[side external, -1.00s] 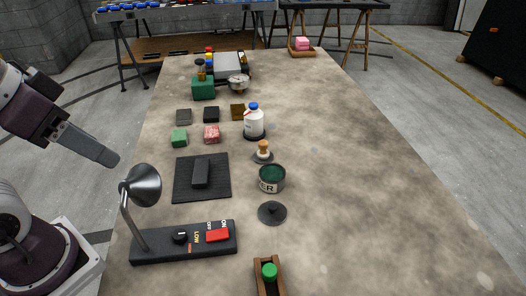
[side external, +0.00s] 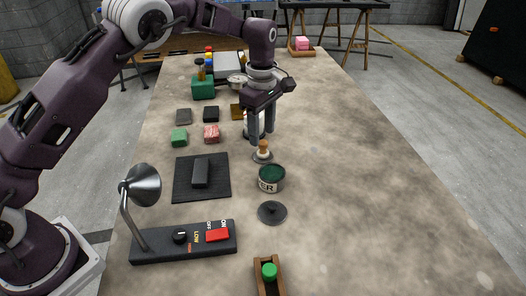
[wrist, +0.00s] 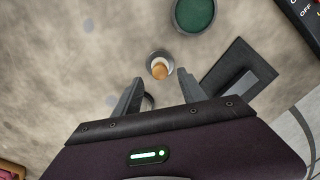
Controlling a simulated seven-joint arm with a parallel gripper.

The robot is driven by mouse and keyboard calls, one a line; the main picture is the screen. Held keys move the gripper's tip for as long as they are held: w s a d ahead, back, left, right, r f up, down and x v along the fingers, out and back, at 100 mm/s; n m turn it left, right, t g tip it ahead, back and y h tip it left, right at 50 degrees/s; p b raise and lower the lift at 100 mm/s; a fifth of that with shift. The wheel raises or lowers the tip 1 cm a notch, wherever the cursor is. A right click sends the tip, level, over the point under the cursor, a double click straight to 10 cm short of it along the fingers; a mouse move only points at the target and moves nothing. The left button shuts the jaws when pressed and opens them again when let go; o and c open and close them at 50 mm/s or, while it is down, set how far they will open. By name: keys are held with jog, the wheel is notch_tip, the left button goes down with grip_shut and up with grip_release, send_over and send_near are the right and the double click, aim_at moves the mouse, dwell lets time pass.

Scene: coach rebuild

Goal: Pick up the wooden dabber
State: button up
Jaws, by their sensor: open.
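The wooden dabber (side external: 263,146) stands upright on a small grey round base on the table, just behind the green tin. The wrist view shows its round tan top (wrist: 159,70) from above, ringed by the pale base. My gripper (side external: 262,136) points down just above and slightly behind the dabber, open and empty. In the wrist view, the dabber lies just beyond and between my fingertips (wrist: 160,79). I cannot tell the exact height gap.
The green tin (side external: 271,178) stands close in front of the dabber. A white bottle (side external: 247,128) is partly hidden behind my gripper. A black mat (side external: 218,190) with a dark block, coloured blocks, and a lamp (side external: 143,185) lie left. Table to the right is clear.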

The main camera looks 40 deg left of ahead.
aim_at(263, 142)
jog(key=f, duration=0.4)
jog(key=shift+d+f, duration=0.2)
grip_shut()
jog(key=shift+r, duration=0.1)
notch_tip(263, 142, up, 10)
jog(key=shift+f, duration=0.1)
jog(key=c, duration=0.8)
grip_release()
jog(key=shift+c, duration=0.2)
grip_shut()
